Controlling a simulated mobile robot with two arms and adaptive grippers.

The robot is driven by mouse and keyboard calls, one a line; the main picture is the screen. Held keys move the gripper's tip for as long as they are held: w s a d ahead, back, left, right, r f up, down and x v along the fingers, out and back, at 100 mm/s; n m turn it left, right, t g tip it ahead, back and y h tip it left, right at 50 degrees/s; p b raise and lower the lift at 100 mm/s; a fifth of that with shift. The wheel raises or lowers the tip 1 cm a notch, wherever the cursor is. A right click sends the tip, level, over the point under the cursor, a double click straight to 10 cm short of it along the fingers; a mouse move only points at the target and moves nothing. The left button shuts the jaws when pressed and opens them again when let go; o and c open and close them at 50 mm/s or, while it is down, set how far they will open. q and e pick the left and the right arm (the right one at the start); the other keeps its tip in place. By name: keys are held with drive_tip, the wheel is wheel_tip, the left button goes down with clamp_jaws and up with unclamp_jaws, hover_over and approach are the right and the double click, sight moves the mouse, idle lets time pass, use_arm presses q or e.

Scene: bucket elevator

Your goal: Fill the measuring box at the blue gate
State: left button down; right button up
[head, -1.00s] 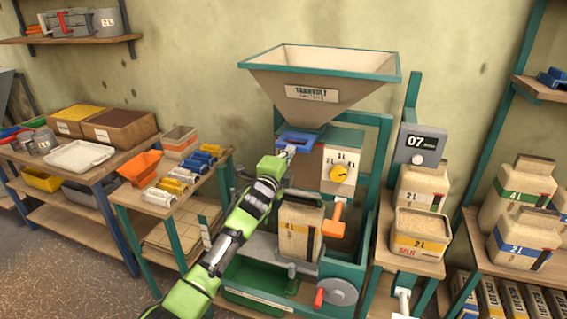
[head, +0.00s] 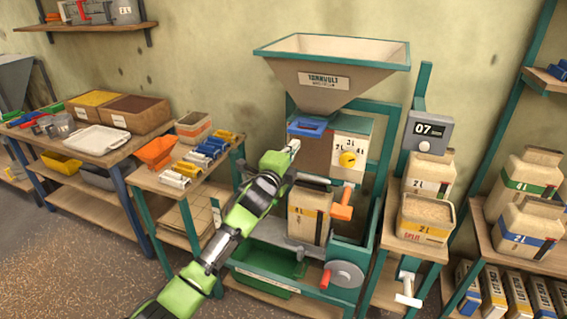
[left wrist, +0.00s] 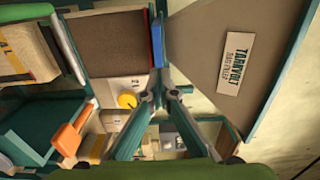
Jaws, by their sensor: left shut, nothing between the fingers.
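The blue gate (head: 310,126) sits under the throat of the large hopper (head: 330,75) and shows edge-on in the left wrist view (left wrist: 157,42). Below it is the brown-fronted measuring box (head: 312,150), with a pale side panel (head: 352,140) carrying litre marks and a yellow dial (head: 347,159). The box's inside is hidden. My left gripper (head: 294,146) is shut and empty, just below the gate's left end, in front of the box. In the left wrist view its fingertips (left wrist: 164,94) are together near the gate's end. My right gripper is not in view.
A 4 L container (head: 309,213) stands under the box, beside an orange handle (head: 342,205). A red-handled crank wheel (head: 343,276) and green bin (head: 268,262) are lower. A side table with scoops and rollers (head: 195,165) is left; an open split box (head: 425,218) is right.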

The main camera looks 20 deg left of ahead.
use_arm(q)
drive_tip(key=s+b, duration=0.1)
drive_tip(key=s, duration=0.6)
drive_tip(key=shift+s+a, duration=0.15)
drive_tip(key=shift+a, duration=0.05)
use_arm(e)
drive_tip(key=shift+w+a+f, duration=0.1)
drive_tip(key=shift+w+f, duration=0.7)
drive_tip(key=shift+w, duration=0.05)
use_arm(q)
drive_tip(key=shift+f, duration=0.1)
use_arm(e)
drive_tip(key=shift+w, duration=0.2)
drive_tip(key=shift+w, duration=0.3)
